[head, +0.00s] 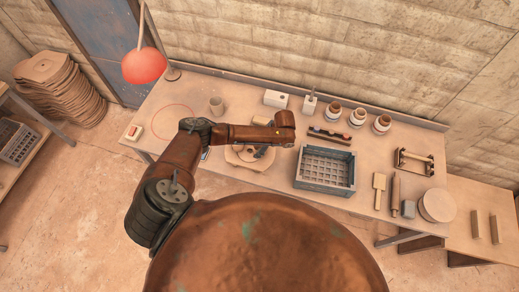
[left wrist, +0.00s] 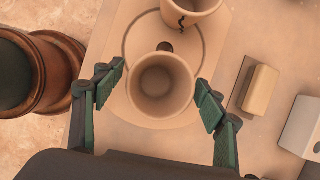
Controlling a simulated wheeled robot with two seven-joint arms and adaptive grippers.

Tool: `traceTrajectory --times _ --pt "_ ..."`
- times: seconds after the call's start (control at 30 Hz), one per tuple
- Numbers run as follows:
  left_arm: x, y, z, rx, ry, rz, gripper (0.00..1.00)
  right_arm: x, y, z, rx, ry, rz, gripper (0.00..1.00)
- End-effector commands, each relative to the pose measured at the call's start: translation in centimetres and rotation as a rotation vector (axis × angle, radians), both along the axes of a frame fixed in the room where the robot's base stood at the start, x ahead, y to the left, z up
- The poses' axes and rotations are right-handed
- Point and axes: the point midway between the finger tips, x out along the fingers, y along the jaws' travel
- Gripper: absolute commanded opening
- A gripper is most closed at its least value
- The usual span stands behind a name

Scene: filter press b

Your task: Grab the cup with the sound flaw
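In the left wrist view a plain beige cup (left wrist: 162,88), seen from above, stands on a round disc (left wrist: 134,48) between my left gripper's (left wrist: 161,80) spread green fingers. The fingers are apart from its sides, one on each side. A second beige cup (left wrist: 192,8) stands just beyond it, cut off by the top edge, with a dark jagged crack-like mark on its wall. In the head view my left gripper (head: 263,151) is over the round board (head: 236,158), and my arm hides most of the cups there. My right gripper is not in view.
Another cup (head: 217,105) stands farther back on the table, beside a red circle (head: 174,122). A red lamp (head: 144,66) stands at the back left. A blue-grey crate (head: 325,171) is right of the board; several jars and tools lie farther right.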

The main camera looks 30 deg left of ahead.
Motion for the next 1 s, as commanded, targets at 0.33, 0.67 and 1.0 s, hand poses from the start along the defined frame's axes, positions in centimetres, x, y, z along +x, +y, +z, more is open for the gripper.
traceTrajectory --times 0.33,0.67,1.0 --pt "0.0 0.0 0.0 0.000 0.000 0.000 0.40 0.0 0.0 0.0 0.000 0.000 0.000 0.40" --pt "0.0 0.0 0.1 0.000 -0.001 0.000 0.24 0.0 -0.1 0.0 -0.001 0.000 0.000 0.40" --pt "0.1 0.0 1.3 0.000 -0.002 0.000 0.24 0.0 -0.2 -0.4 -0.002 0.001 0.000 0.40"
